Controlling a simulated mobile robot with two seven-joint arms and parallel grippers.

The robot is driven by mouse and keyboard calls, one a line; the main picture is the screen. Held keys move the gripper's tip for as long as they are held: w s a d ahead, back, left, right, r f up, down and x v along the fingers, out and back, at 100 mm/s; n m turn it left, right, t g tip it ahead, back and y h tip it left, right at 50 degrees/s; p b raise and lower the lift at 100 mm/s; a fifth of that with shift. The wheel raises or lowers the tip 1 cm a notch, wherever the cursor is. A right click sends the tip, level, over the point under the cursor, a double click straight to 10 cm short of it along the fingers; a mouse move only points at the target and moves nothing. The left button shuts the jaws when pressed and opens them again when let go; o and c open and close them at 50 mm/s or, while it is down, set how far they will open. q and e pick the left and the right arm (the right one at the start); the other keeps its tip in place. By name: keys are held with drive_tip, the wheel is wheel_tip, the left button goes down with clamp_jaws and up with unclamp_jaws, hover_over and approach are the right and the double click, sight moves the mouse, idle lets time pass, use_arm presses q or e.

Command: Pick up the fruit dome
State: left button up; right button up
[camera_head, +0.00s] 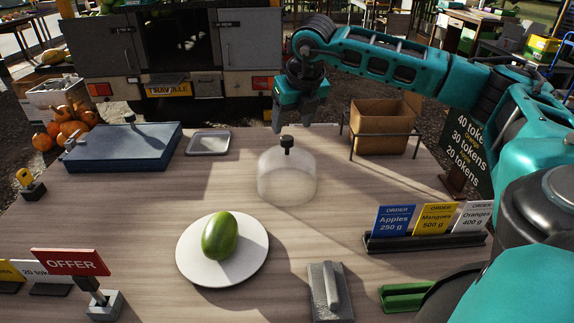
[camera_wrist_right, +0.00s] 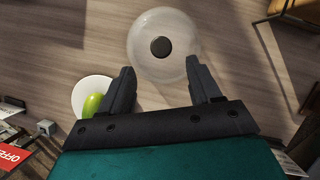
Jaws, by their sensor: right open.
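The fruit dome (camera_head: 287,178) is a clear, round cover with a dark knob on top, standing on the wooden table. In the right wrist view the dome (camera_wrist_right: 163,62) shows from above, its dark knob just beyond the fingertips. My right gripper (camera_head: 290,118) is above the dome, slightly behind its knob, with open, empty jaws. In the right wrist view its fingers (camera_wrist_right: 160,75) are spread apart, and the knob lies between their lines. The gripper looks apart from the knob. My left gripper is not in view.
A green mango (camera_head: 219,236) lies on a white plate (camera_head: 192,262) in front of the dome. A cardboard box in a stand (camera_head: 380,128) is at the back right. A blue scale (camera_head: 120,150) and small tray (camera_head: 208,142) are back left. Order cards (camera_head: 436,216) stand right.

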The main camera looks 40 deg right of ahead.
sight(288, 138)
drive_tip(key=x, duration=0.8)
drive_tip(key=shift+w+d, duration=0.1)
drive_tip(key=shift+d, duration=0.05)
clamp_jaws()
idle(0.4)
